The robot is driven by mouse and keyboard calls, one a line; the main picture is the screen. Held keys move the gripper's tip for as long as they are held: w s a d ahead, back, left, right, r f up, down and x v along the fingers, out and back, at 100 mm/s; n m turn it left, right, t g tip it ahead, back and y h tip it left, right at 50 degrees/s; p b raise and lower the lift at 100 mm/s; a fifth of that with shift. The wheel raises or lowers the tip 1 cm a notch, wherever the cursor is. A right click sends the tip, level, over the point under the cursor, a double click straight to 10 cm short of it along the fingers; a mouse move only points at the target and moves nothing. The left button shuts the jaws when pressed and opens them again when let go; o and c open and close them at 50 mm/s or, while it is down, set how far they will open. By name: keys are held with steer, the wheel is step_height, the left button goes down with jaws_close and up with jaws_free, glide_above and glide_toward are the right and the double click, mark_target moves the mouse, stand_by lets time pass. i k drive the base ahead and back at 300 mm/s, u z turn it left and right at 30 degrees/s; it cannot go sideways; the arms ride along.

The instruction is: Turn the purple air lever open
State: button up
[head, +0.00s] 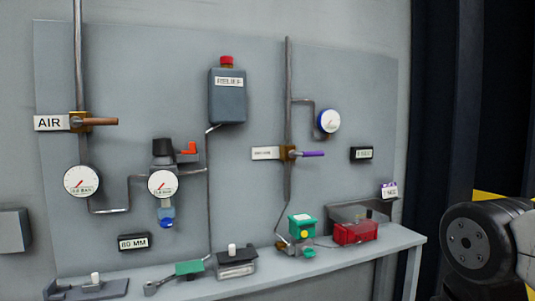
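A small lever with a purple handle (314,154) sits on a brass-coloured valve body on the right-hand vertical pipe. Its handle points right, roughly level, across the pipe. A white label (265,153) is left of it, its text too small to read. A second lever with a brown handle (103,121) is on the left pipe, also level and pointing right, beside a label reading AIR (51,123). My gripper is not in view. Only a dark rounded part of my arm shows at the lower right, well apart from both levers.
The grey panel (130,60) carries gauges, a dark grey bottle (228,96) with a red cap, and thin pipes. A shelf (340,262) below holds a green device (301,227) and a red box (355,233). The space before the purple handle looks clear.

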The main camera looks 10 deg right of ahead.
mark_target(293, 154)
steer(key=i, duration=1.2)
steer(key=z, duration=0.7)
